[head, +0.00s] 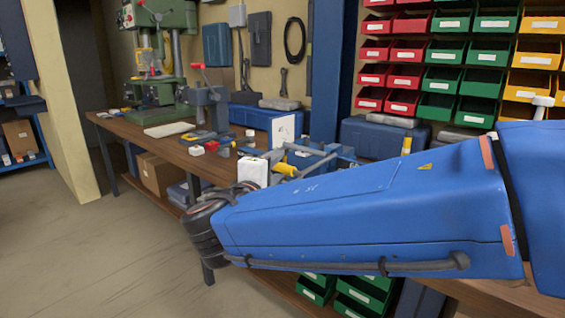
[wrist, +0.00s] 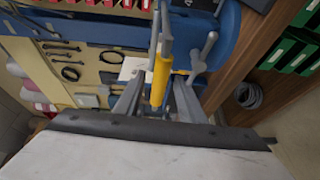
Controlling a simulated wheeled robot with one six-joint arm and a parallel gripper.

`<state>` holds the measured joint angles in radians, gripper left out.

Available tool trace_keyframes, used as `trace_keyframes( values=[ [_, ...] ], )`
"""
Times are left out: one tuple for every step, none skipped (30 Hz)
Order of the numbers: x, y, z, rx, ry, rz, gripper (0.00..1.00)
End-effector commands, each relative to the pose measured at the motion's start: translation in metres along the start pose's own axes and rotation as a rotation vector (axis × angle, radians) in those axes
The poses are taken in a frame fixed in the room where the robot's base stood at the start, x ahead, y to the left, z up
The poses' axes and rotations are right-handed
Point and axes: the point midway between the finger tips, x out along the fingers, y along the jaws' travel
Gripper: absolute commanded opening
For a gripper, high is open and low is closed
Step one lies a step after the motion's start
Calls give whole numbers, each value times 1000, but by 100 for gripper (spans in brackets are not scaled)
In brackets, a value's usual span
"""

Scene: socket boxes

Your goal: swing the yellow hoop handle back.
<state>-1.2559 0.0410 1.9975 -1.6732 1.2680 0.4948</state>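The yellow grip of the hoop handle (head: 285,170) shows in the head view above the edge of my blue arm, with grey bars beside it. In the wrist view the yellow hoop handle (wrist: 160,82) runs upright between the two grey fingers of my gripper (wrist: 158,92). The fingers stand apart, one on each side, and a narrow gap seems to show beside the grip. Whether a fingertip touches it is hard to tell. A grey bar continues above the yellow part.
In the wrist view a grey lever (wrist: 203,55) stands right of the handle.

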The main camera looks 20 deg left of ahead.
Motion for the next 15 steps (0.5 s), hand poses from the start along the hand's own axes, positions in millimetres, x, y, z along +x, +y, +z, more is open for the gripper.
trace_keyframes(
  values=[
    [10,0,1,1,-4,0,36],
    [14,0,0,1,-3,-1,36],
    [20,0,1,1,-3,0,36],
    [25,0,1,1,-3,0,36],
    [28,0,1,1,-3,0,36],
    [33,0,0,0,-2,0,36],
    [37,0,0,0,-2,0,36],
    [40,0,0,1,-3,0,36],
    [44,0,0,1,-2,0,36],
    [46,0,0,1,-2,-1,36],
    [48,0,0,1,-1,-1,36],
    [50,0,0,1,-1,-1,36],
    [51,0,0,1,0,-1,36],
    [52,0,0,1,0,-1,36],
    [53,0,0,1,0,0,36]
  ],
)
